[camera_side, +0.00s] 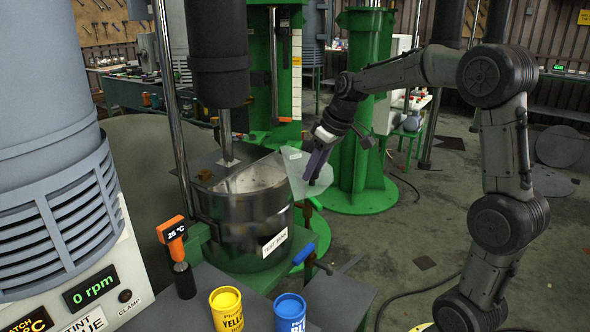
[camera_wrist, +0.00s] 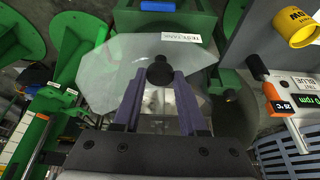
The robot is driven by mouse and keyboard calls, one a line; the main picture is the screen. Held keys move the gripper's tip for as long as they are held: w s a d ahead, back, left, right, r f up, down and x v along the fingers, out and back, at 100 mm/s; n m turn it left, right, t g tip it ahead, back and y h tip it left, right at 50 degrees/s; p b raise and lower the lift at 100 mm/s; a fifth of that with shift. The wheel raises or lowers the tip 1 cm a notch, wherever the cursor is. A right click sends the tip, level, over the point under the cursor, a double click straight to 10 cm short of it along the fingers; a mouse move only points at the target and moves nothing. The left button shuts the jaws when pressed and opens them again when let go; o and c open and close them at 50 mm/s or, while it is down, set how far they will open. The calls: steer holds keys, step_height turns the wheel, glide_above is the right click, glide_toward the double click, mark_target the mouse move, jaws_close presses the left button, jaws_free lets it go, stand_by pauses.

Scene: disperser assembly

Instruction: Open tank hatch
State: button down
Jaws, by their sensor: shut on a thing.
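The round steel tank (camera_side: 240,210) stands under the black mixer column, its top open towards the camera in the side view. The tank hatch, a clear translucent plate (camera_side: 296,166), stands tilted up at the tank's right rim. In the wrist view the hatch (camera_wrist: 105,75) spreads wide below my gripper, with a black round knob (camera_wrist: 160,70) on it. My gripper (camera_side: 312,172) is shut on this knob; in the wrist view its two purple fingers (camera_wrist: 160,80) close around it. The exact hinge line of the hatch is hard to make out.
A mixer shaft (camera_side: 226,135) goes down into the tank. A yellow can (camera_side: 227,310), a blue can (camera_side: 290,312) and an orange thermometer (camera_side: 172,240) stand in front. A green column (camera_side: 365,130) stands behind my arm.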

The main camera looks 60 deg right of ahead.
mark_target(321, 179)
steer(key=shift+s+d+r+n+y, duration=0.15)
steer(key=shift+s+d+n, duration=0.2)
steer(key=shift+d, duration=0.3)
steer(key=shift+s+d+f+n+y, duration=0.1)
steer(key=shift+s+d+n, duration=0.25)
steer(key=shift+d, duration=0.25)
steer(key=shift+s+d+r+n+y, duration=0.15)
steer(key=shift+s+d+n, duration=0.2)
steer(key=shift+d, duration=0.3)
steer(key=shift+f, duration=0.1)
steer(key=shift+c, duration=2.2)
jaws_free()
steer(key=v, duration=1.3)
steer(key=shift+r, duration=0.4)
